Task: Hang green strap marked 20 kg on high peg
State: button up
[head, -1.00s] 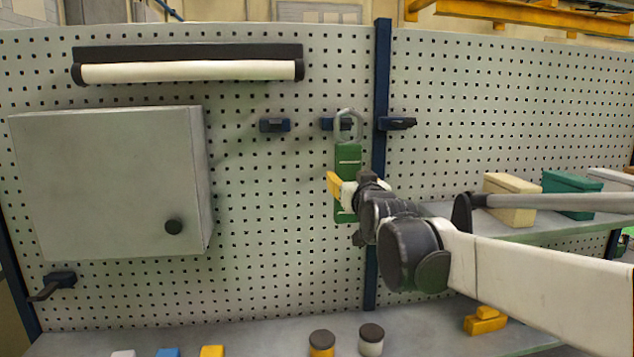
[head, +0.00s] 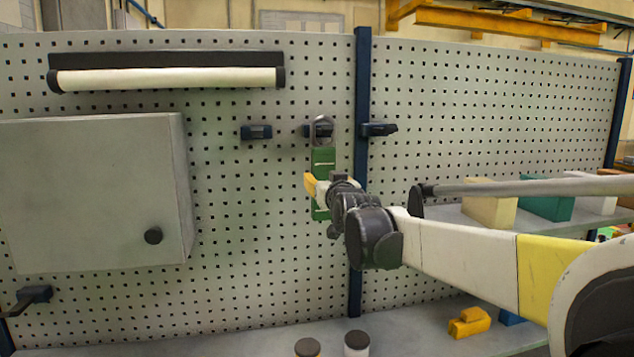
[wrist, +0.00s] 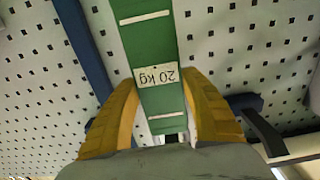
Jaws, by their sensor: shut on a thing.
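The green strap (head: 323,162) hangs upright in front of the pegboard, with a grey metal ring at its top. In the wrist view its label (wrist: 157,77) reads "20 kg" upside down. My gripper (wrist: 160,88) is shut on the strap, with a yellow finger on each side of it. In the head view my gripper (head: 313,187) is at the strap's middle. The ring overlaps the middle blue peg (head: 310,130) of an upper row. I cannot tell whether the ring is around the peg or just in front of it.
Blue pegs stand left (head: 256,132) and right (head: 379,129) of the middle one, the right one by a blue post (head: 357,220). A grey cabinet (head: 90,200) and a lower hook (head: 32,296) are at left. Boxes (head: 490,210) stand on a right shelf.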

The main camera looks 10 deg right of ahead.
jog(key=shift+w, duration=0.9)
jog(key=shift+w+f+b, duration=0.65)
jog(key=shift+f+b, duration=0.05)
jog(key=shift+f, duration=0.25)
jog(key=o, duration=1.5)
jog(key=shift+c, duration=0.2)
